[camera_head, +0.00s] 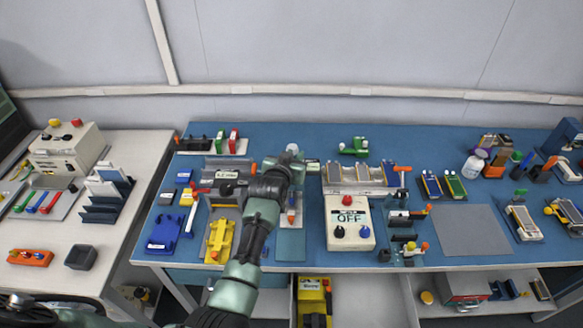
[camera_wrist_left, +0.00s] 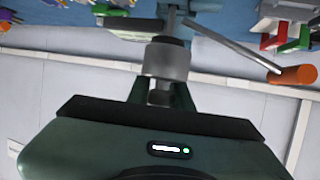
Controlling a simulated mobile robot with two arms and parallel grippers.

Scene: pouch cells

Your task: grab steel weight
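The steel weight (camera_wrist_left: 167,60) shows in the left wrist view as a short grey metal cylinder with a narrower neck and a dark band at its far end. My left gripper (camera_wrist_left: 161,88) has its two green fingers on either side of the neck, seemingly touching it. In the head view my left gripper (camera_head: 291,158) is over the back middle of the blue bench, with a pale metal piece at its tip. My arm hides what lies under it. I cannot tell whether the weight rests on something. My right gripper is not in view.
A lever with an orange end (camera_wrist_left: 292,76) is close to the weight. The blue bench (camera_head: 400,148) holds many fixtures: an OFF box (camera_head: 348,222), a yellow holder (camera_head: 218,240) and a grey block rack (camera_head: 360,190). A grey mat (camera_head: 470,230) at the right is clear.

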